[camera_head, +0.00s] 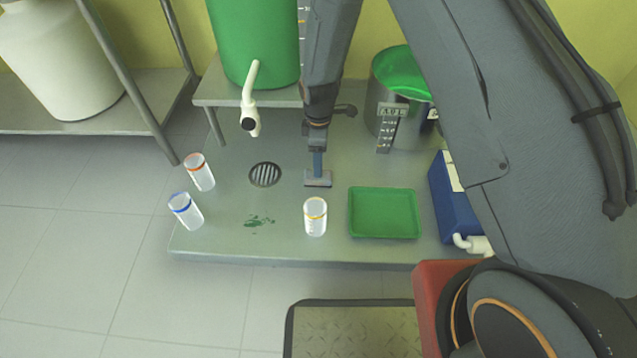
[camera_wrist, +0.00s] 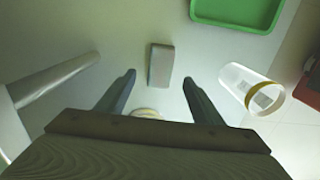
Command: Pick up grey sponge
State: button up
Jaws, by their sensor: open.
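The grey sponge (camera_head: 319,181) is a small block on the grey platform (camera_head: 232,238), between the drain grate and the green tray. In the wrist view the sponge (camera_wrist: 161,66) lies just ahead of my fingertips, roughly centred between them, with its long side along the finger direction. My gripper (camera_wrist: 159,80) is open, and nothing is between its fingers. In the head view my gripper (camera_head: 318,164) points down over the sponge, and its fingers partly overlap it. I cannot tell the exact height gap.
A yellow-ringed beaker (camera_head: 315,217) and a green tray (camera_head: 384,237) stand close by. Red-ringed (camera_head: 201,174) and blue-ringed (camera_head: 187,212) beakers stand left.

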notch_tip(320, 180, down, 2)
jog(key=shift+w+a+b, duration=0.1)
jog(key=shift+a+b, duration=0.05)
jog(key=shift+b, duration=0.2)
jog(key=shift+f+b, duration=2.1)
jog(key=shift+f, duration=1.15)
jog(key=c, duration=1.2)
jog(key=shift+o, duration=0.2)
jog(key=shift+r, duration=0.1)
